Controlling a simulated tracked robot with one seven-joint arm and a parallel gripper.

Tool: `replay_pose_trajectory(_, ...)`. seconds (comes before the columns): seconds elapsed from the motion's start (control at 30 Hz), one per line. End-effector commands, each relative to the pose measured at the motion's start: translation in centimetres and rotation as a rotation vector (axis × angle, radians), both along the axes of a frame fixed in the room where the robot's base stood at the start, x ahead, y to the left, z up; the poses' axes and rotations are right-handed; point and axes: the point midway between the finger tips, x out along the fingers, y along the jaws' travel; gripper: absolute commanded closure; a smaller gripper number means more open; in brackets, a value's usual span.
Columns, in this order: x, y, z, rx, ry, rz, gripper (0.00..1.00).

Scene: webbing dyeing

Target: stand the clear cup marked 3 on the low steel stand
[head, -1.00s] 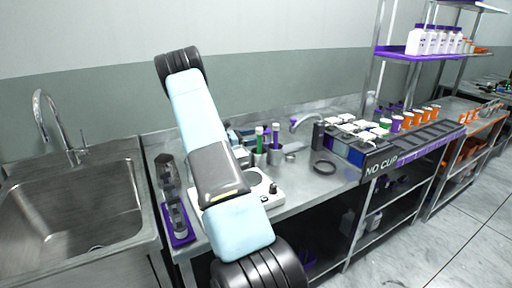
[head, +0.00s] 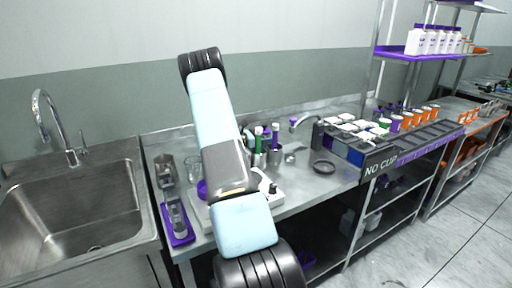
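Several clear vessels show at the left end of the steel bench: one (head: 167,171) at the back left, one (head: 193,168) just right of it, and one (head: 177,216) on a purple tray (head: 188,239) at the front left. They are too small for me to read any mark, so I cannot tell which is the cup marked 3. I cannot make out the low steel stand for certain; my arm covers part of the bench. My gripper does not show; only my upper arm links rise across the middle.
A sink (head: 70,215) with a tall tap lies left of the bench. A white device (head: 262,193) and steel beakers with green- and purple-topped bottles (head: 275,137) stand around my arm. A black ring (head: 323,167) and boxes with white lids (head: 349,129) are to the right.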

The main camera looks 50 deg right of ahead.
Motion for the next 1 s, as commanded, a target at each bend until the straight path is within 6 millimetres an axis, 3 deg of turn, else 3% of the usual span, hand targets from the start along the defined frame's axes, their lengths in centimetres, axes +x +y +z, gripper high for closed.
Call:
replay_pose_trajectory(0.07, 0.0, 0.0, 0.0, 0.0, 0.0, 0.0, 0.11)
replay_pose_trajectory(0.77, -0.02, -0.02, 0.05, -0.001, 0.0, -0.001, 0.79)
replay_pose_trajectory(1.0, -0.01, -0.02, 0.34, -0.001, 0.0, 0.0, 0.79)
